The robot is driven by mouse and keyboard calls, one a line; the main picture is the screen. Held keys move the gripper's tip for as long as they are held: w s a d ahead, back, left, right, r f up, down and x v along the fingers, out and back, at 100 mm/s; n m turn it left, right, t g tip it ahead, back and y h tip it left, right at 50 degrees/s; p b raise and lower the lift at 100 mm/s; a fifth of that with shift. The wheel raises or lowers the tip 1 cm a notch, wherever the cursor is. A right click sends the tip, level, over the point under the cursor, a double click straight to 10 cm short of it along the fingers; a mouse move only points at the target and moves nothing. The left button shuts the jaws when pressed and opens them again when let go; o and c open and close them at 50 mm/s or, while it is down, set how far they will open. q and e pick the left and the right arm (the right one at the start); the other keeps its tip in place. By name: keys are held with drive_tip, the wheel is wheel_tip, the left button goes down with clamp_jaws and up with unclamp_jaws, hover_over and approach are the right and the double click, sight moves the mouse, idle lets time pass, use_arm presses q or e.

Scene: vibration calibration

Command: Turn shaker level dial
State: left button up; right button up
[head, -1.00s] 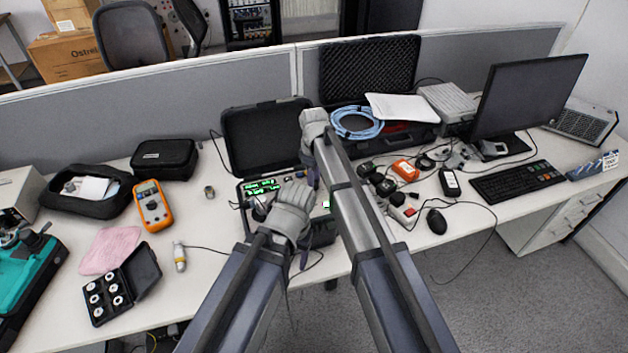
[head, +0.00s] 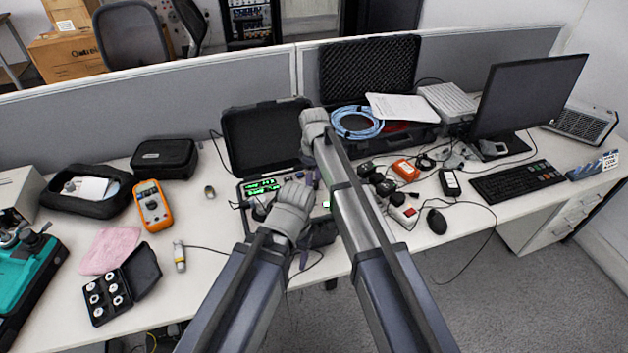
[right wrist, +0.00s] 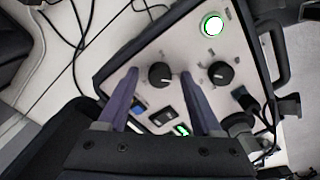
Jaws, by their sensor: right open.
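The shaker is an open black case with a light control panel and green display (head: 264,187) in the head view. The right wrist view shows its panel with two black dials, one dial (right wrist: 160,75) on the left and a second dial (right wrist: 221,73) on the right, plus a green-lit round button (right wrist: 212,26). My right gripper (right wrist: 160,73) is open, its purple fingers on either side of the left dial; contact cannot be told. In the head view the right gripper (head: 312,180) is over the panel, partly hidden by its arm.
The raised case lid (head: 262,138) stands behind the panel. An orange multimeter (head: 153,205) and a black case of small parts (head: 122,284) lie left. Adapters and cables, a mouse (head: 436,221) and a keyboard (head: 517,180) lie right. Bare desk shows at left.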

sight(315, 183)
wheel_tip(315, 183, up, 8)
drive_tip(key=p, duration=0.8)
drive_tip(key=shift+f, duration=0.1)
drive_tip(key=shift+d, duration=0.1)
drive_tip(key=s+d+m, duration=1.3)
drive_tip(key=s+d, duration=0.4)
drive_tip(key=s, duration=0.4)
drive_tip(key=s+a+f+n+h+b, duration=0.1)
drive_tip(key=s+a+n, duration=0.2)
drive_tip(key=s+a, duration=0.3)
drive_tip(key=a, duration=0.4)
drive_tip(key=shift+a+f+n+b, duration=0.15)
drive_tip(key=shift+a+n+b, duration=0.15)
drive_tip(key=shift+a+b, duration=0.1)
